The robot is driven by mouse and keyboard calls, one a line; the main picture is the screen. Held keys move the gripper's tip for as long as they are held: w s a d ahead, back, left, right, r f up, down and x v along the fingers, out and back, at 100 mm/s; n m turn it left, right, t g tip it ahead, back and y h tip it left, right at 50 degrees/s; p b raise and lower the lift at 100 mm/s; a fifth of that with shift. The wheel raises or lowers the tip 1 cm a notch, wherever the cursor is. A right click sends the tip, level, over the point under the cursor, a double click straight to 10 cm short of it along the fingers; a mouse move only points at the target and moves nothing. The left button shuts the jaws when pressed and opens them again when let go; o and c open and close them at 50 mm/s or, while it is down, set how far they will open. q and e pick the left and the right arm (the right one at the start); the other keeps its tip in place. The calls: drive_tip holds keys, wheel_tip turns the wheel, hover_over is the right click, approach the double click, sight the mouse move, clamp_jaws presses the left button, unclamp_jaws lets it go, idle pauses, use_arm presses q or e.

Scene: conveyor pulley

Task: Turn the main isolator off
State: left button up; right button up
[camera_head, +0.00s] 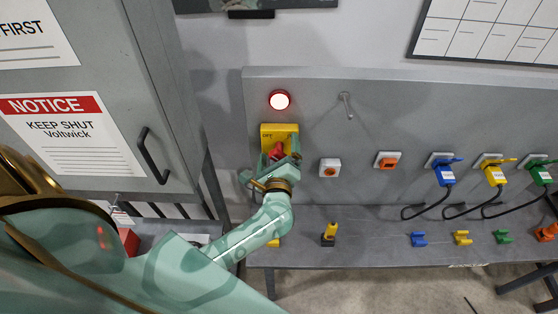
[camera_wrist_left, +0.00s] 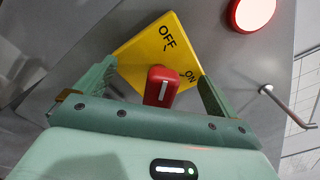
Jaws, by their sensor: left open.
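The main isolator is a yellow plate (camera_head: 280,130) with a red knob (camera_head: 277,151), on the grey back panel. In the left wrist view the yellow plate (camera_wrist_left: 150,48) bears the words OFF and ON, and the red knob (camera_wrist_left: 160,84) carries a white line. I cannot tell for sure which word the knob points to. My left gripper (camera_head: 277,160) is open in front of the isolator. In the wrist view its fingers (camera_wrist_left: 155,88) stand on either side of the knob, apart from it. My right gripper is not in view.
A lit red lamp (camera_head: 279,100) is above the isolator, and a metal hook (camera_head: 346,105) sticks out to its right. Switches and coloured plugs with cables line the panel further right. A grey cabinet (camera_head: 110,100) stands close on the left. A yellow-and-black item (camera_head: 329,234) stands on the bench.

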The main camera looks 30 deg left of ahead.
use_arm(q)
drive_tip(key=shift+s, duration=0.1)
drive_tip(key=v, duration=0.7)
idle(0.7)
